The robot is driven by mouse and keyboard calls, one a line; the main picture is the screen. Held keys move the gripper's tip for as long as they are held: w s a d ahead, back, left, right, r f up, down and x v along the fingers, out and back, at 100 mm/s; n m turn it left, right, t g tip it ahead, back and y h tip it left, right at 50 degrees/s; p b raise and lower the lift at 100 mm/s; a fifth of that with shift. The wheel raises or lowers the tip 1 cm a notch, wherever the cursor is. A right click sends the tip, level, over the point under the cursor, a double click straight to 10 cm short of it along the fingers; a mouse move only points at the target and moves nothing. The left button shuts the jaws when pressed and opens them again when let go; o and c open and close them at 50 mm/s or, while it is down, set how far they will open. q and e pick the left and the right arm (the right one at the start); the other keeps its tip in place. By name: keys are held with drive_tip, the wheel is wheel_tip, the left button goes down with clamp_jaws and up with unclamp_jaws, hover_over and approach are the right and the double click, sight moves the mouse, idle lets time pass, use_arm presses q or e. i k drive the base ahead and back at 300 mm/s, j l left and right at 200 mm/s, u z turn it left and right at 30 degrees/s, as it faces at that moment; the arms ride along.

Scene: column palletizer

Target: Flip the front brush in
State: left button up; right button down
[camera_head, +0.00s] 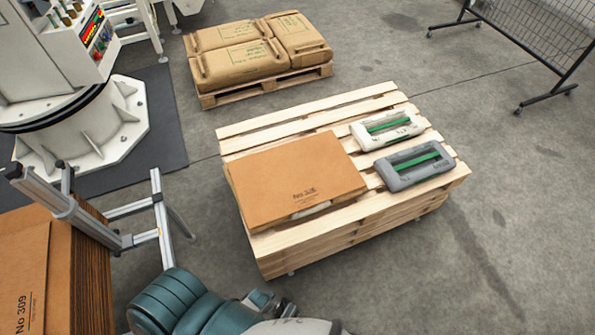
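I see nothing that I can clearly tell to be a brush. My teal and white arm shows at the bottom edge. A small dark part at its end (268,303) may be my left gripper, but its fingers are not clear. It is apart from the devices. My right gripper is not in view.
A cardboard sheet (298,175) lies on the pallet stack (330,250), left of the devices. Brown sacks (240,65) sit on a pallet behind. A metal frame (130,210) and stacked cartons (25,270) stand at left. The white machine base (80,130) is upper left.

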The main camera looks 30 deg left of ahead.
sight(68, 172)
drive_tip(key=l+u, duration=0.15)
drive_tip(key=u, duration=2.2)
drive_tip(key=j, duration=0.1)
